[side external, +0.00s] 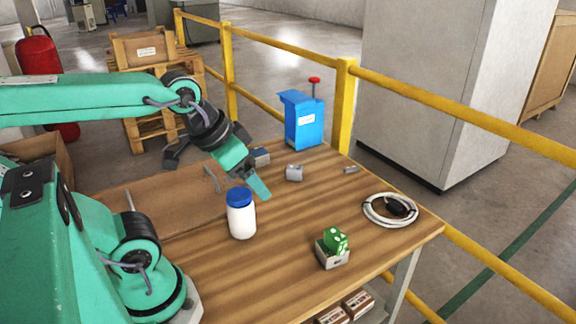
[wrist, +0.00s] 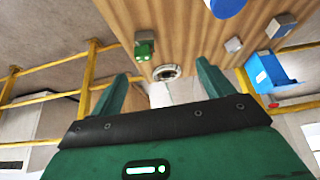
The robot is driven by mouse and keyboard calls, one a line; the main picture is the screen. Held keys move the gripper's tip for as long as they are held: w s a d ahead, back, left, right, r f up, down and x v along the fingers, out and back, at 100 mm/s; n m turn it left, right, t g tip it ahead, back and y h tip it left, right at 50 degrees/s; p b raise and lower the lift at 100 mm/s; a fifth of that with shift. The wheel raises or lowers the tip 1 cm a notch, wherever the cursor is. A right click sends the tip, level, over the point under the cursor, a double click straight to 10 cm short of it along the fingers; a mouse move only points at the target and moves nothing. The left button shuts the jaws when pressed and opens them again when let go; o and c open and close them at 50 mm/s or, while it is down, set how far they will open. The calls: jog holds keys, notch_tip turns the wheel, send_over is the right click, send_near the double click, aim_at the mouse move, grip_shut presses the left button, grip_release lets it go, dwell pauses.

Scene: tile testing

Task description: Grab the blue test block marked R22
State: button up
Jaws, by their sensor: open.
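A small grey-blue block (side external: 260,157) lies on the wooden table (side external: 290,215), just behind my gripper in the side view. It seems to be the bluish block (wrist: 281,27) at the upper right of the wrist view. No R22 marking is readable on it. My gripper (side external: 256,184) is above the table, in front of this block and behind the white bottle. In the wrist view my gripper (wrist: 162,74) has its two teal fingers wide apart with nothing held between them. The block is outside the fingers, to the right.
A white bottle with a blue cap (side external: 241,213) stands close in front of my gripper. A grey piece (side external: 294,173) and a smaller one (side external: 351,169) lie to the right.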

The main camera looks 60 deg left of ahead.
jog(key=shift+w, duration=0.1)
jog(key=w+a+r+g, duration=0.1)
jog(key=w+a+r, duration=0.4)
jog(key=w, duration=0.5)
jog(key=g, duration=0.5)
send_over(258, 151)
jog(key=f, duration=1.4)
jog(key=d+f, duration=0.1)
jog(key=f, duration=0.6)
jog(key=shift+s+a+f, duration=0.1)
jog(key=shift+a+f, duration=0.2)
jog(key=shift+a, duration=0.1)
jog(key=shift+f, duration=1.3)
jog(key=shift+f, duration=0.1)
